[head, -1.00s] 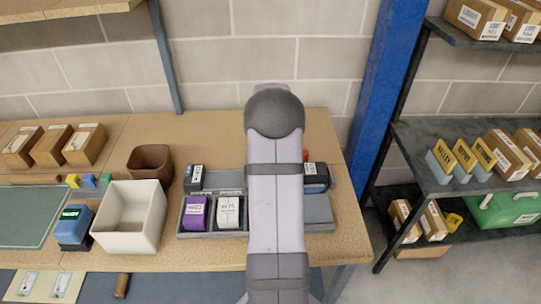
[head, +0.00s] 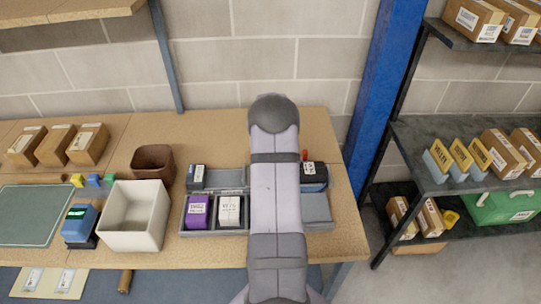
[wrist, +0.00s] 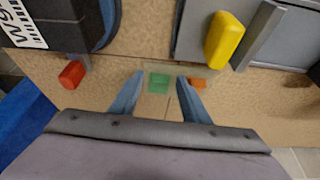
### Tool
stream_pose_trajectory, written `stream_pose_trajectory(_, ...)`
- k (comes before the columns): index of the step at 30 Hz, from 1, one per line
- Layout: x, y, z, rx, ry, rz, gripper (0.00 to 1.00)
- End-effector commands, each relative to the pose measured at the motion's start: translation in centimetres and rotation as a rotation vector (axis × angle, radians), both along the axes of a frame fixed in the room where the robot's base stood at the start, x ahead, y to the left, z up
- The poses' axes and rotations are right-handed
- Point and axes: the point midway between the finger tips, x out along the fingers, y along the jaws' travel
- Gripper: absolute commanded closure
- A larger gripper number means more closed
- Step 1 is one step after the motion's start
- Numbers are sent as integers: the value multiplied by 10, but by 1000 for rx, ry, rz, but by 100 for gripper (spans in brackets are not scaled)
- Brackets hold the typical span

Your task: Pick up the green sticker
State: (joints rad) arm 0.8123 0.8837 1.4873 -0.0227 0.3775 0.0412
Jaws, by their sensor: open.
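The green sticker (wrist: 158,83) is a small flat green square in the wrist view, lying on a pale patch on the tan bench top. My gripper (wrist: 160,90) is open, its two blue-grey fingers apart, with the sticker between them in the picture. I cannot tell how high the fingertips are above it. An orange piece (wrist: 198,84) lies just right of the right finger. In the head view my arm hides the gripper and the sticker.
In the wrist view a red piece (wrist: 72,74) is at left and a yellow block (wrist: 225,40) at upper right, by a grey tray. In the head view a white bin (head: 132,217), a brown cup (head: 153,163) and a blue device (head: 79,223) stand left.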

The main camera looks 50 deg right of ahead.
Motion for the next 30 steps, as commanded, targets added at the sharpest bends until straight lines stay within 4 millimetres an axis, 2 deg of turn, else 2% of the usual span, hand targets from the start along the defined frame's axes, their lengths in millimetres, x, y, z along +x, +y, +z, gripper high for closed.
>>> stream_pose_trajectory(2, 0, 0, 0, 0, 0, 0, 58)
stream_pose_trajectory(6, 0, 0, 0, 0, 0, 0, 91)
stream_pose_trajectory(20, 0, 0, 5, -1, -1, 0, 92)
stream_pose_trajectory(26, 0, 0, 27, -3, -3, 0, 92)
stream_pose_trajectory(30, 1, -1, 52, -4, -3, 0, 92)
